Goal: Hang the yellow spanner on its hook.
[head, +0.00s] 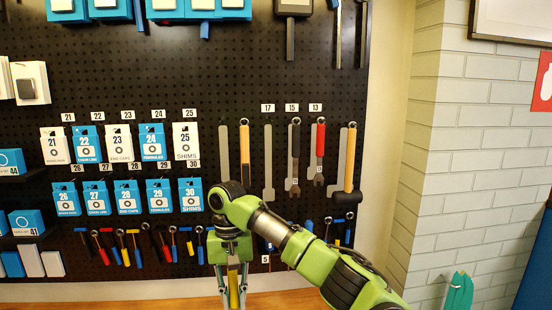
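My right gripper (233,297) points down at the bottom of the head view, over the wooden bench edge and in front of the pegboard. A narrow yellow piece, which looks like the handle of the yellow spanner (233,285), stands upright between its fingers, and they look closed on it. The spanner's lower end is cut off by the frame. On the board, the place under label 17 (268,160) shows only a grey spanner outline with no tool on it. Beside it hang a black spanner (296,150) under 15 and a red spanner (320,145) under 13. My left gripper is not in view.
A tool with an orange-yellow handle (245,150) hangs left of the outline, and a wooden-handled hammer (349,165) at the right. Blue and white boxes (124,197) fill the board's left. Several small screwdrivers hang low. A brick wall (470,150) bounds the right.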

